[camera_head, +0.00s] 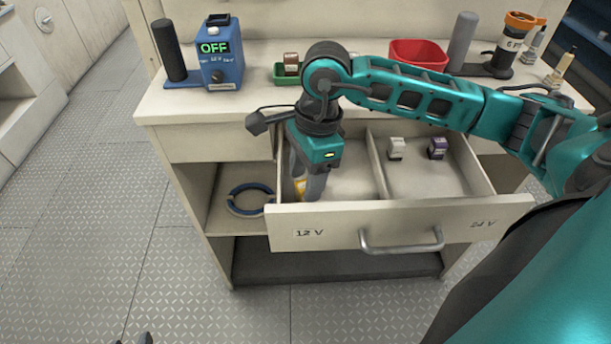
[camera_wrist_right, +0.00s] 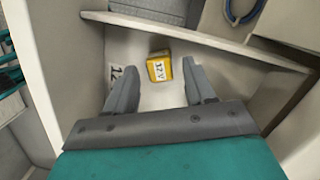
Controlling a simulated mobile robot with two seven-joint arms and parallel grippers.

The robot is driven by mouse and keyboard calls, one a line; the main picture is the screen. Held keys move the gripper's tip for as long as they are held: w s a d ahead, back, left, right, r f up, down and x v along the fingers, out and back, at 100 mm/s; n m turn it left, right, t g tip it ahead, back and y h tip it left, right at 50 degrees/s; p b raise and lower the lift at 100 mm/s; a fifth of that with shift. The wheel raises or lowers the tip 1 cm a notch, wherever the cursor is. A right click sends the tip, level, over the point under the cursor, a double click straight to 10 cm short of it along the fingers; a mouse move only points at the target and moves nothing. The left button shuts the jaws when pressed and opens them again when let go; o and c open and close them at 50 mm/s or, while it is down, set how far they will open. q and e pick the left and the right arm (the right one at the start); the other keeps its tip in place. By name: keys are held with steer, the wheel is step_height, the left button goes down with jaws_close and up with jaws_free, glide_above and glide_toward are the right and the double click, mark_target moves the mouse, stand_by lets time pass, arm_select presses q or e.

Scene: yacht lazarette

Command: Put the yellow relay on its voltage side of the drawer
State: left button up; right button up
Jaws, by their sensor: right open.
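The yellow relay (camera_head: 300,186) lies in the left, 12 V compartment of the open drawer (camera_head: 400,222), partly hidden by my right gripper in the head view. My right gripper (camera_head: 306,192) reaches down into that compartment. Its fingers (camera_wrist_right: 157,76) are open, one on each side of the relay, with gaps to both. Small dark tips at the bottom left of the head view may be my left gripper (camera_head: 133,339); its state is unclear.
A divider (camera_head: 377,165) splits the drawer. A white relay (camera_head: 396,148) and a purple relay (camera_head: 437,148) stand on the 24 V side. On the counter are a blue tester reading OFF (camera_head: 222,65), a green tray (camera_head: 288,79) with a brown relay, and a red bin (camera_head: 418,53).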

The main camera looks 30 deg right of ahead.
step_height(320, 180, up, 11)
steer(key=d+p, duration=0.1)
steer(key=shift+d, duration=0.35)
steer(key=shift+s+a, duration=0.1)
steer(key=shift+s, duration=0.1)
